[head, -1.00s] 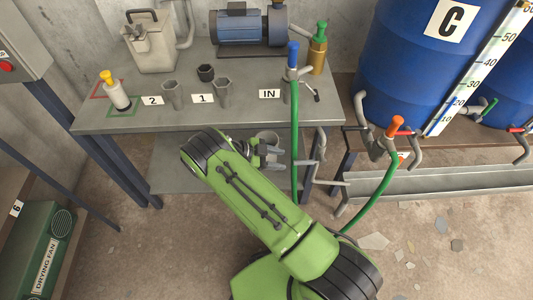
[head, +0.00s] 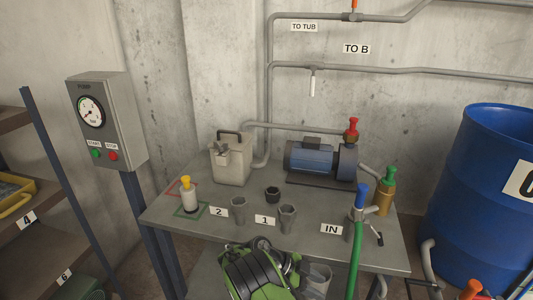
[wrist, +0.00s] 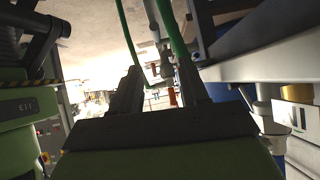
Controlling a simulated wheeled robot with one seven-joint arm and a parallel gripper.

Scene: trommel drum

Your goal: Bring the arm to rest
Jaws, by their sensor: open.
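My green arm shows at the bottom middle of the head view, in front of the work table (head: 180,235). My gripper's fingers are mostly hidden there behind my arm. In the wrist view my gripper (wrist: 160,88) shows two dark fingers standing apart, with nothing held between them. A green hose and grey pipe pieces show beyond the fingers; whether they touch them I cannot tell.
The table bears a blue pump (head: 318,160), a grey-white canister (head: 230,162), a yellow-capped bottle (head: 189,196) and grey cups. A green hose (head: 355,262) hangs at the table's front right. A blue drum (head: 480,190) stands right; a gauge box (head: 105,120) stands left.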

